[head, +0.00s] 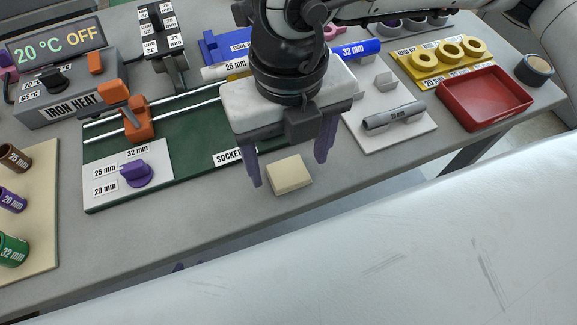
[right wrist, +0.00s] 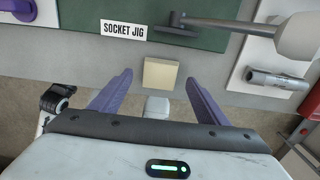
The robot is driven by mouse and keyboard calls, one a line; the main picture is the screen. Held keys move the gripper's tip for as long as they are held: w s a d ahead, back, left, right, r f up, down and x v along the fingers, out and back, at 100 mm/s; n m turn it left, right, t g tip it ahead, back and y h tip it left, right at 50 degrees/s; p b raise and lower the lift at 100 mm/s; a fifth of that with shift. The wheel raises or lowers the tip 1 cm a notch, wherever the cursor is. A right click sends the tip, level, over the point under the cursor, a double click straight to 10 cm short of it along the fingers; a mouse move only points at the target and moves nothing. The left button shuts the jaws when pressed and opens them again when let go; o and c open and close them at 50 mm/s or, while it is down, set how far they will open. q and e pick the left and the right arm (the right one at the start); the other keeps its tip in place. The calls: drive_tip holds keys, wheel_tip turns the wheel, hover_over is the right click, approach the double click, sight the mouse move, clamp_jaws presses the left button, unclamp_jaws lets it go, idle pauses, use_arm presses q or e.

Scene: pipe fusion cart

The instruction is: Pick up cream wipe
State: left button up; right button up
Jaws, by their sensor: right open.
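The cream wipe (head: 289,176) is a small cream block lying on the grey table near its front edge, just in front of the green socket jig board. My right gripper (head: 288,168) has purple fingers spread open above and around the wipe's place, apart from it and empty. In the right wrist view, the wipe (right wrist: 160,74) lies ahead of and between the open fingertips (right wrist: 160,78). Only dark purple tips of my left gripper (head: 190,266) show low beyond the table's front edge; the rest is hidden.
The green socket jig (head: 200,180) with an orange clamp (head: 135,118) stands behind the wipe. A white plate (head: 405,136) with a grey tool (head: 394,117) and a red tray (head: 485,97) lie to the right. The table front beside the wipe is clear.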

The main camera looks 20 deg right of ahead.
sight(288, 170)
drive_tip(key=shift+f, duration=0.95)
drive_tip(key=shift+w, duration=0.1)
drive_tip(key=shift+c, duration=0.5)
drive_tip(key=c, duration=1.1)
drive_tip(key=shift+r, duration=0.15)
wheel_tip(288, 170, up, 10)
